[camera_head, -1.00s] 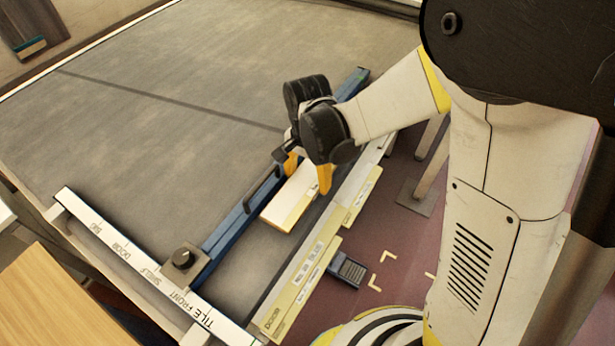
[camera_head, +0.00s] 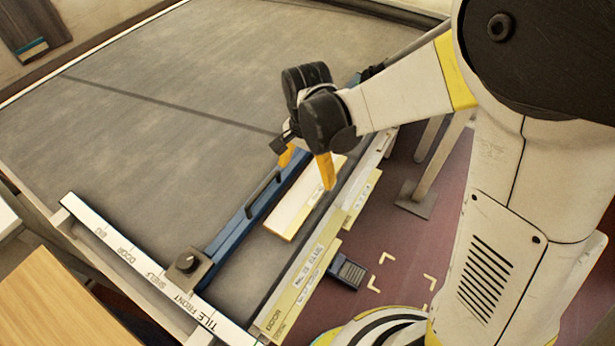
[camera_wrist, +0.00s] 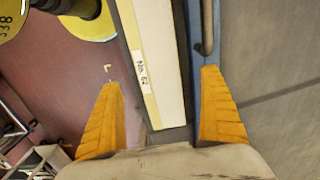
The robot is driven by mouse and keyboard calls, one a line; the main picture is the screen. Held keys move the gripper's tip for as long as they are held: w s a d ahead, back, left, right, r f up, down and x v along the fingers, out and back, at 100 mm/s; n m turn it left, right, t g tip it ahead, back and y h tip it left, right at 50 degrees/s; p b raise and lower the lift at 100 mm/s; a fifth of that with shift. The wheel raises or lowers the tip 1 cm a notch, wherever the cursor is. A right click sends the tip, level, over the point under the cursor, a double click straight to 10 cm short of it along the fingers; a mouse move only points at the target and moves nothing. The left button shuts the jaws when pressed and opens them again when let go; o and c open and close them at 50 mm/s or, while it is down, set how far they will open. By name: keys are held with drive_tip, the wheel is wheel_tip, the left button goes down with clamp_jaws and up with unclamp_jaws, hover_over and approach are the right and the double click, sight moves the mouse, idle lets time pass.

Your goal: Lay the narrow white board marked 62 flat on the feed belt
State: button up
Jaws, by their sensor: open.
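The narrow white board marked 62 (camera_head: 292,213) lies flat on the grey feed belt (camera_head: 150,110), along the belt's near right edge beside a blue rail (camera_head: 238,226). In the wrist view the board (camera_wrist: 160,50) shows its label reading "No. 62" on one side. My gripper (camera_head: 308,168) is above the far part of the board with its yellow fingers spread. In the wrist view the open gripper (camera_wrist: 165,108) has one finger on each side of the board, with clear gaps. The board's far end is partly hidden behind my gripper.
A white strip with words such as "TILE FRONT" (camera_head: 130,262) crosses the near end of the belt. A yellow-labelled edge strip (camera_head: 300,280) and a small dark device (camera_head: 346,271) lie to the right. The belt's middle is clear.

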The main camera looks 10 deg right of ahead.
sight(308, 189)
wheel_tip(308, 189, up, 8)
drive_tip(key=p, duration=0.2)
drive_tip(key=s+d+r+n+t, duration=0.7)
drive_tip(key=s+d+r, duration=0.2)
drive_tip(key=s+d, duration=0.2)
drive_tip(key=d, duration=0.2)
drive_tip(key=shift+d+r+n, duration=0.2)
drive_tip(key=shift+d+n, duration=0.1)
drive_tip(key=shift+d, duration=0.1)
idle(2.0)
